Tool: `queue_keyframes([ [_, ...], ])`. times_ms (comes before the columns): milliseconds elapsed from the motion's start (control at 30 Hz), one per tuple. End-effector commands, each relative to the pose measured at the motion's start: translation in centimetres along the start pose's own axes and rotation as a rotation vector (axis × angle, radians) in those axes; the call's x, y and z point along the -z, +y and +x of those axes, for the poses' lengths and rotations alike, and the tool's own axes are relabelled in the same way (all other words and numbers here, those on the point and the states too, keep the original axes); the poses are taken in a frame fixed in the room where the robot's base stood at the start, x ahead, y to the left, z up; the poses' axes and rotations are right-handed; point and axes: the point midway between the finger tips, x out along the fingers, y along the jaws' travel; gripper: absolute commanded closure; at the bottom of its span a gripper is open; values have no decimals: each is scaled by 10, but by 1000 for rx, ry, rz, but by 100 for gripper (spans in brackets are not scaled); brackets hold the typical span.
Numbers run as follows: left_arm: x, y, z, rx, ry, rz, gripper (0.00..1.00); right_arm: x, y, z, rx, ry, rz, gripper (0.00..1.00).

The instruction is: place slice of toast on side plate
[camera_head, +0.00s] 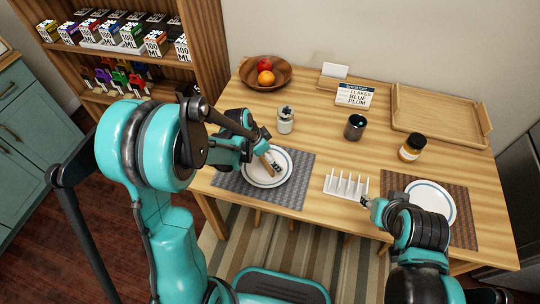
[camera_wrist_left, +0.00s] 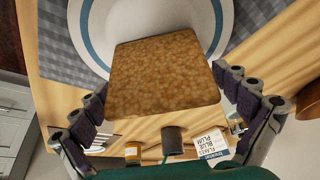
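The brown slice of toast (camera_wrist_left: 165,75) lies between the fingers of my left gripper (camera_wrist_left: 165,82) in the left wrist view, with a finger against each side edge. In the head view my left gripper (camera_head: 270,160) is low over the left white side plate (camera_head: 262,179) with a blue ring, and the toast is mostly hidden there. The plate's rim (camera_wrist_left: 226,25) shows behind the toast in the wrist view. Whether the toast touches the plate is unclear. My right gripper (camera_head: 371,203) is beside the white toast rack (camera_head: 345,184); its fingers are too small to read.
A second plate (camera_head: 428,203) is on the right mat. Behind are a white jar (camera_head: 285,120), a dark mug (camera_head: 355,127), an amber jar (camera_head: 411,148), a flakes box (camera_head: 356,95), a wooden tray (camera_head: 430,138) and a fruit bowl (camera_head: 282,82). The table's middle is fairly clear.

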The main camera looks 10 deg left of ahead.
Motion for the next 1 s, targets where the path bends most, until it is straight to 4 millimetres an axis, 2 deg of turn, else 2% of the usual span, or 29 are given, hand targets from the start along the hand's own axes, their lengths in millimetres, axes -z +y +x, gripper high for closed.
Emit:
queue_keyframes([
  [267, 0, 0, -1, 0, 0, 0, 0, 1, 0, -1, 0, 0, 0, 60],
  [367, 2, 0, -7, 0, 0, 0, 0, 4, 0, -5, 0, 0, 0, 60],
  [467, 2, 0, -24, 0, 0, -1, 0, 8, 0, -11, 0, 0, 0, 60],
  [800, 2, 0, -98, 0, 0, -2, 0, 25, 0, -35, 0, 0, 0, 60],
  [1000, 2, 0, -120, 1, 0, -1, 0, 29, 0, -40, 0, 0, 0, 60],
])
